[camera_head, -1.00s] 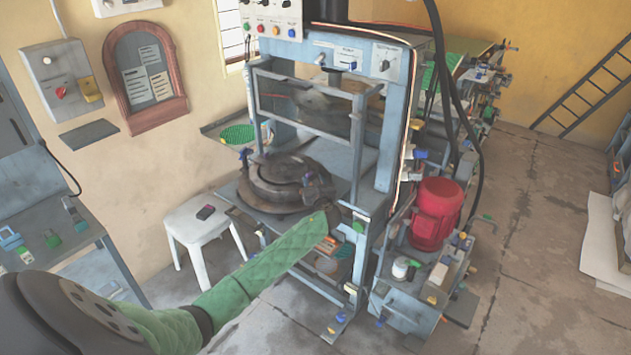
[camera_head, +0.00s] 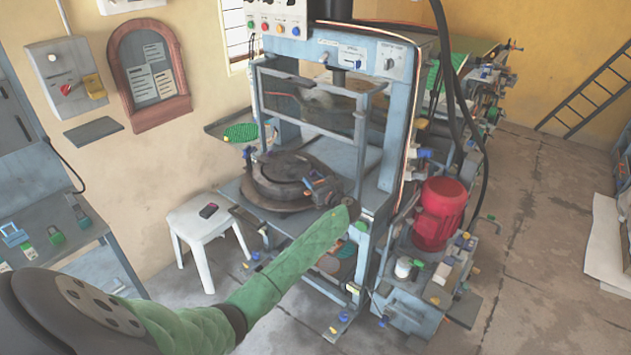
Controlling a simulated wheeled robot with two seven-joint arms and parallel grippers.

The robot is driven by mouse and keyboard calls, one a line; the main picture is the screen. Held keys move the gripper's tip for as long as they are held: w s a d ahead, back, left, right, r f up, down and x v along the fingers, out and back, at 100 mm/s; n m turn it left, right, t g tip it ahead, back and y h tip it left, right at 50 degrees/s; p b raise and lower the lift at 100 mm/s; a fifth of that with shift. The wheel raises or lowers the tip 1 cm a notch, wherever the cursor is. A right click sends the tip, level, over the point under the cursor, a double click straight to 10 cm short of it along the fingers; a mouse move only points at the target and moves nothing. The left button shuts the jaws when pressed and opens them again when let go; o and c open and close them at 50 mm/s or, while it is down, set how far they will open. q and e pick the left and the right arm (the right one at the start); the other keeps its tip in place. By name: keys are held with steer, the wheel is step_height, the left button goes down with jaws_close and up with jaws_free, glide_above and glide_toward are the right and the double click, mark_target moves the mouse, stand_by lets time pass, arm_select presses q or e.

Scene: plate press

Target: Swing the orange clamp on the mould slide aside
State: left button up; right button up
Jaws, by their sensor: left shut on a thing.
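The round dark mould (camera_head: 275,180) sits on the slide at the front of the blue-grey press. The orange clamp (camera_head: 309,181) shows only as a small patch at the mould's right front edge, largely hidden by my gripper. My left arm, in a green quilted sleeve, reaches in from the lower left. My left gripper (camera_head: 320,188) is at the mould's right rim, shut on the clamp; its fingertips are small and hard to make out. My right gripper is not in view.
The press's guard frame (camera_head: 357,150) and upright stand close behind and right of my gripper. A red motor (camera_head: 438,214) stands to the right. A white stool (camera_head: 200,228) with a small dark object is left of the press.

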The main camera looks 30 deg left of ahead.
arm_select(q)
steer(key=o, duration=1)
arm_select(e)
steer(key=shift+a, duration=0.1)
arm_select(q)
steer(key=shift+d, duration=0.1)
steer(key=shift+s+d+f, duration=0.1)
steer(key=shift+s+d, duration=0.05)
steer(key=shift+d, duration=0.1)
steer(key=shift+b+v, duration=1.6)
steer(key=shift+v, duration=1.95)
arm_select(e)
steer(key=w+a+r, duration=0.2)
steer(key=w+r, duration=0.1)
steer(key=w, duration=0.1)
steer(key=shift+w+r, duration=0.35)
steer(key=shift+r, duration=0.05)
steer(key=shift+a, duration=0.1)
